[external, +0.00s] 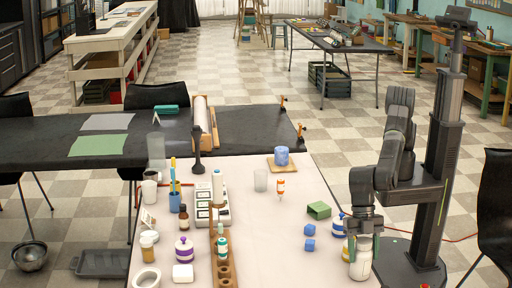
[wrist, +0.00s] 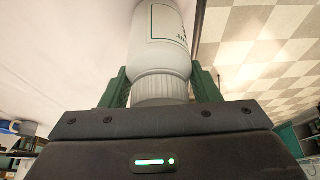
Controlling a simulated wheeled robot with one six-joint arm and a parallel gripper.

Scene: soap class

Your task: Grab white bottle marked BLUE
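A white bottle (external: 360,265) with a ribbed white cap stands upright near the right front edge of the pale table. My gripper (external: 361,246) points down over it, with its green fingers on either side of the cap and shoulder. In the wrist view, the bottle (wrist: 160,42) shows between the two fingers of my gripper (wrist: 160,75). The fingers sit very close to its sides, and I cannot tell if they press on it. Dark print shows at the label's edge, but it is only partly in view and not readable. My fingers and wrist hide part of the bottle's top.
A wooden rack (external: 224,268) stands further left. The table between is clear.

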